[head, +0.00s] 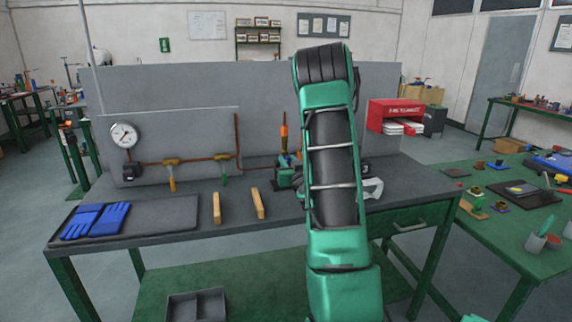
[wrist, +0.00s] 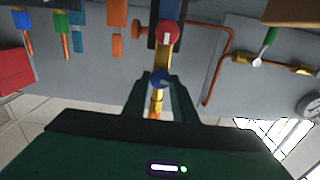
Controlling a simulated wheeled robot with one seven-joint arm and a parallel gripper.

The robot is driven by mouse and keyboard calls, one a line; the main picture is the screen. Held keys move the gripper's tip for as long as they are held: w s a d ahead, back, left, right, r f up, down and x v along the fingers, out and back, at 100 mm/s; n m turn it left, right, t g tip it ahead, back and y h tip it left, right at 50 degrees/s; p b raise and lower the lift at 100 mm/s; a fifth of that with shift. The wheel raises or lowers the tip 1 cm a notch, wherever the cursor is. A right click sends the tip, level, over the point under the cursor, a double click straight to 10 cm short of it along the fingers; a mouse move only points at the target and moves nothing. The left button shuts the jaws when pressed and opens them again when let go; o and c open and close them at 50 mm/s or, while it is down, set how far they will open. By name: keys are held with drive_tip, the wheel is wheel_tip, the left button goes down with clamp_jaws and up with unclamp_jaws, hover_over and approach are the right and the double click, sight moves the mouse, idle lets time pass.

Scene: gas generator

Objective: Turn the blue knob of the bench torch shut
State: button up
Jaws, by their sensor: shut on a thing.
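In the head view my arm hides the gripper's fingers and both knobs. An upright orange-tipped piece (head: 284,132) shows just left of the arm.
A dark workbench (head: 320,215) carries a pressure gauge (head: 124,135), copper pipe with a yellow-handled valve (head: 171,178) and a green-handled valve (head: 224,172). Wooden bars (head: 217,208) stand near the front. Blue gloves (head: 82,222) lie on a dark mat (head: 170,218) at left.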

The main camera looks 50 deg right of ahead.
drive_tip(key=shift+w+a+m, duration=0.1)
drive_tip(key=shift+m, duration=0.3)
drive_tip(key=m, duration=0.3)
drive_tip(key=shift+f, duration=0.1)
drive_tip(key=m, duration=0.8)
drive_tip(key=shift+a+f+m, duration=0.1)
drive_tip(key=shift+m, duration=1.4)
drive_tip(key=o, duration=1)
drive_tip(key=shift+d, duration=0.2)
